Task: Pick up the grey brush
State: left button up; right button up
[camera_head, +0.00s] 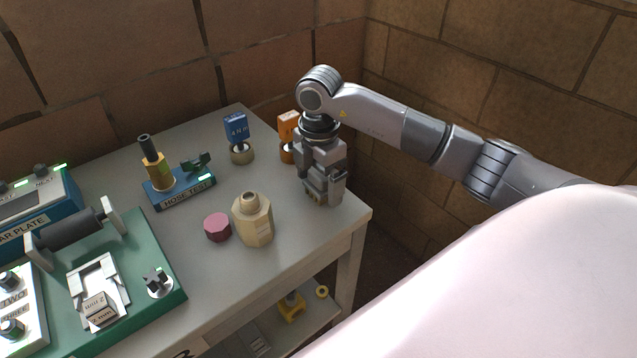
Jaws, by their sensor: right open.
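My right gripper (323,194) points down over the right end of the grey table (281,251), close to the tabletop. It is open. A small yellow-brown patch shows low between its fingers; it may be part of the grey brush, but the gripper covers it and I cannot tell. No other thing in view is clearly a grey brush. My left gripper is not in view.
Left of the gripper stand a beige hexagonal bottle (253,222) and a pink hexagonal piece (217,227). Behind are orange (288,128) and blue (237,128) tags, and a blue hose-test stand (182,190). A green board (161,298) fills the left. Brick walls close the back.

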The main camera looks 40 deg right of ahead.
jog(key=shift+f, duration=0.45)
jog(key=c, duration=1.2)
notch_tip(320, 180, up, 8)
jog(key=shift+w+r, duration=0.1)
jog(key=shift+r, duration=0.1)
notch_tip(320, 180, up, 12)
jog(key=shift+f+p, duration=0.15)
jog(key=shift+p, duration=0.85)
jog(key=o, duration=0.5)
jog(key=c, duration=0.3)
